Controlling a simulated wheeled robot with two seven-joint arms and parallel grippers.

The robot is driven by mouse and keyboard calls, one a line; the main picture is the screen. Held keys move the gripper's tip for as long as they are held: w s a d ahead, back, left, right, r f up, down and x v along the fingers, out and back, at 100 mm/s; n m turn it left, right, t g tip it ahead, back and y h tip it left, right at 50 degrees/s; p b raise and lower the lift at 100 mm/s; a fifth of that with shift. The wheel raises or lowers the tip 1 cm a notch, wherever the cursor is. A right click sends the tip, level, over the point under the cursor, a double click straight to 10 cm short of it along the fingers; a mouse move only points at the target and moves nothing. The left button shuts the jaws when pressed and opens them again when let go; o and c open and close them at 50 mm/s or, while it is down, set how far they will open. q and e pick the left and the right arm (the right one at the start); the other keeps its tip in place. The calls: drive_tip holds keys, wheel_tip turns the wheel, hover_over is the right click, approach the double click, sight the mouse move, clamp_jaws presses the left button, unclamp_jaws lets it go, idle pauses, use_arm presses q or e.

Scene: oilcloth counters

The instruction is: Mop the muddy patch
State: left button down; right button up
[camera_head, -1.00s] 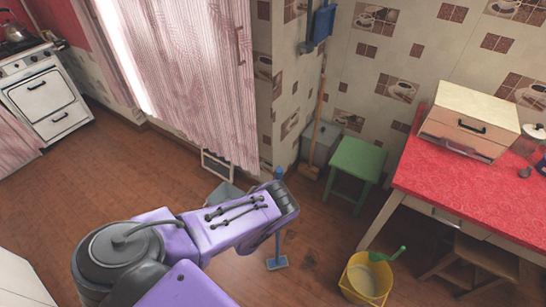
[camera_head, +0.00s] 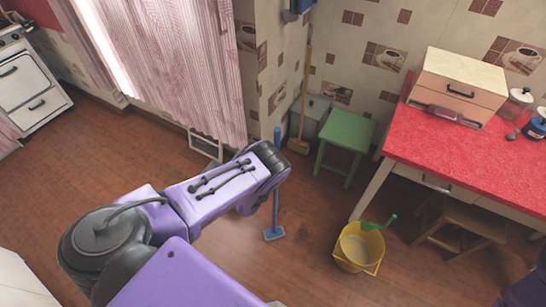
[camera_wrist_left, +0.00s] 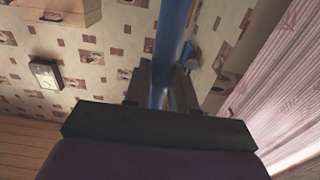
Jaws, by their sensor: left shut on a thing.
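A blue mop (camera_head: 275,208) stands nearly upright on the brown floor, its small flat blue head (camera_head: 273,234) down on the boards. My left gripper (camera_wrist_left: 165,85) is shut on the mop's blue handle, which runs up between the fingers in the left wrist view. In the head view the fingers are hidden behind my purple left arm. A faint dark muddy patch (camera_head: 303,230) lies on the floor just right of the mop head, apart from it. Part of my right arm shows at the bottom right corner; its gripper is out of view.
Behind are a green stool (camera_head: 349,131) and a broom (camera_head: 303,105) at the wall. A red-topped table (camera_head: 440,150) with a wooden stool (camera_head: 460,238) stands right. Floor at left is clear.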

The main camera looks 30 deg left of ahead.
use_arm(q)
drive_tip(key=w+b, duration=0.3)
drive_tip(key=w, duration=0.1)
drive_tip(key=shift+w+a, duration=0.1)
drive_tip(key=shift+w, duration=0.1)
idle(0.3)
